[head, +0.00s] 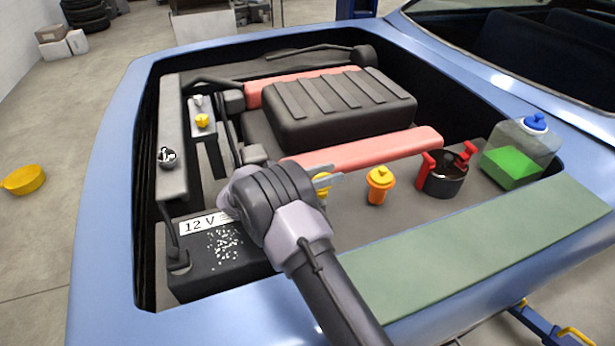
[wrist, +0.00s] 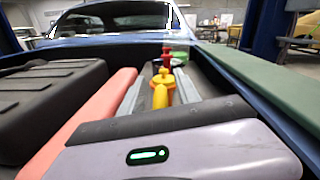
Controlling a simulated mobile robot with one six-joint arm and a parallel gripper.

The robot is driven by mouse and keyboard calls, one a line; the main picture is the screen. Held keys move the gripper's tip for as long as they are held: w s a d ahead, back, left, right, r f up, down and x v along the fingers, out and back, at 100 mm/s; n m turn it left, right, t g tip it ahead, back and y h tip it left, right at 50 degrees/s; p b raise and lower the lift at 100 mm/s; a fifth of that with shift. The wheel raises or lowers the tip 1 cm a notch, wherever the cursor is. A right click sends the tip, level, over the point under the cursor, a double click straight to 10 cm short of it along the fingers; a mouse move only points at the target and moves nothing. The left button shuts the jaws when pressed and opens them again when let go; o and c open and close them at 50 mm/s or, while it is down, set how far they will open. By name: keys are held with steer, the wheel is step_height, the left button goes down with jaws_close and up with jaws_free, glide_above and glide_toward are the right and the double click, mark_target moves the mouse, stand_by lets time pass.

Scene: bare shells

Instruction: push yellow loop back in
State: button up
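The yellow loop (head: 322,184) stands in the engine bay, partly hidden behind my gripper (head: 331,179) in the head view. In the wrist view the yellow loop (wrist: 160,96) shows upright between the two grey fingers of my gripper (wrist: 160,88). The fingers are apart, with one on each side of it. I cannot tell whether either finger touches it. Its lower end is hidden by my gripper's body.
An orange-yellow cap (head: 380,184), a dark pot with red handles (head: 445,175) and a green-fluid tank (head: 516,153) stand to the right. The black engine cover (head: 340,105) and a red bar (head: 365,150) lie behind. A 12 V battery (head: 215,260) is at left.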

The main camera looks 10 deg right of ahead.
steer(key=p+v, duration=0.3)
steer(key=v, duration=1.3)
steer(key=shift+a, duration=0.1)
